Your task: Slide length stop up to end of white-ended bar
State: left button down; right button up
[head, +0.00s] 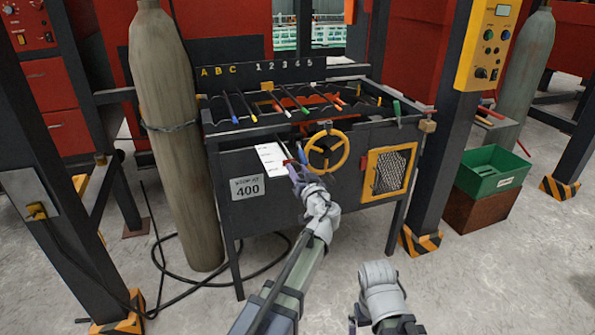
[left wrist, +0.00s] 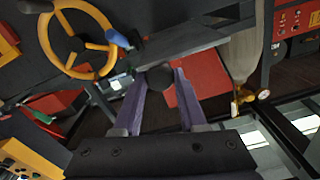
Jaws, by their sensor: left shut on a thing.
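My left gripper (head: 293,172) is at the front of the dark bench, just left of and below the yellow handwheel. In the left wrist view its two purple fingers (left wrist: 158,95) are closed on a dark round knob (left wrist: 160,77). I cannot tell whether this knob belongs to the length stop. The white-ended bar (head: 288,113) lies on the rack top among several bars with coloured ends, its pale tip toward me. The stop's contact with the bar cannot be made out. Only a grey joint of my right arm (head: 381,285) shows at the bottom; its gripper is out of view.
The yellow handwheel (head: 327,151) and a white card (head: 270,158) are close to my left gripper. A yellow-framed mesh panel (head: 388,172) is to the right. A gas cylinder (head: 178,130) stands left of the bench, with a hose on the floor. A green bin (head: 493,172) is at right.

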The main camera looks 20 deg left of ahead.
pick_arm(q)
jog(key=shift+s, duration=0.1)
dwell(0.7)
jog(key=shift+s+d, duration=0.2)
jog(key=shift+c, duration=2.3)
grip_release()
jog(key=shift+a, duration=0.1)
jog(key=v, duration=0.7)
jog(key=shift+s+d, duration=0.25)
jog(key=shift+s, duration=0.05)
